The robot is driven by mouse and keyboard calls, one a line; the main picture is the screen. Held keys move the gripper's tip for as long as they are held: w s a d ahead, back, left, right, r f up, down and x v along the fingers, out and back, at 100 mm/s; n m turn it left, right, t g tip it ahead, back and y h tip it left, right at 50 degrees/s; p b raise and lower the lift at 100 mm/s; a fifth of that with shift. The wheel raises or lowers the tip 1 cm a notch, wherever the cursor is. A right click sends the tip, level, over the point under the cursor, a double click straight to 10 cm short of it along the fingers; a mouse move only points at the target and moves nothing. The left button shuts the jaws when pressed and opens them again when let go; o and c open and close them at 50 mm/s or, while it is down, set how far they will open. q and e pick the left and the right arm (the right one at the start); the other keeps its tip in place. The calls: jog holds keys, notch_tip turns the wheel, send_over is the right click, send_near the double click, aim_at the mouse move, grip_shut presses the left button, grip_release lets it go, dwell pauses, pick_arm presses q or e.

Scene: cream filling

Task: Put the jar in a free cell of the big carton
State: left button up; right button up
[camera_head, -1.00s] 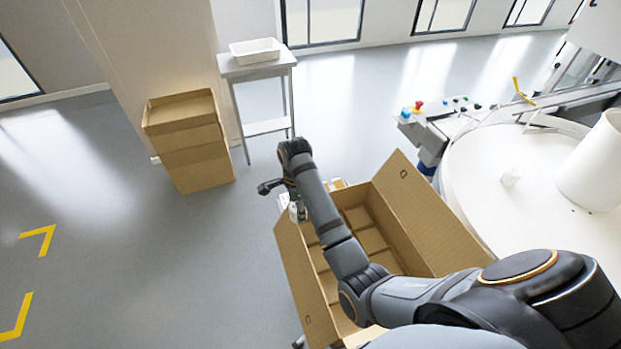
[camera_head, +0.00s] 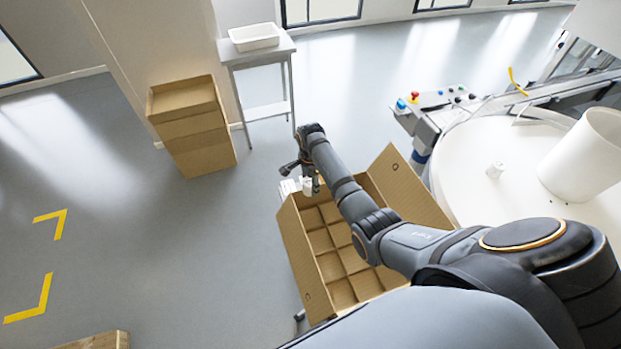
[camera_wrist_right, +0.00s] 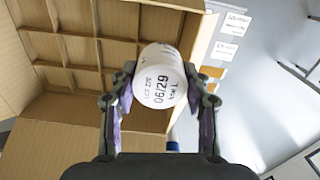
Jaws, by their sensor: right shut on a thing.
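The jar (camera_wrist_right: 161,78) is white with printed dark lettering. My right gripper (camera_wrist_right: 160,85) is shut on it, one finger on each side, in the right wrist view. In the head view the jar (camera_head: 308,186) shows small below my right gripper (camera_head: 315,180), over the far end of the big carton (camera_head: 304,262). The carton is open with its flaps out and is divided into cells (camera_head: 321,239). The visible cells look empty; my right arm hides part of the carton. In the wrist view the cells (camera_wrist_right: 75,45) lie beyond the jar. My left gripper is not in view.
A stack of brown cartons (camera_head: 192,125) and a side table with a white tray (camera_head: 254,37) stand behind.

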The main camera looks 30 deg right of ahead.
notch_tip(320, 180, down, 21)
jog(key=b, duration=1.6)
jog(key=shift+f, duration=0.2)
jog(key=o, duration=1.3)
jog(key=shift+c, duration=0.2)
jog(key=shift+r, duration=0.3)
notch_tip(320, 180, up, 11)
jog(key=shift+r, duration=0.2)
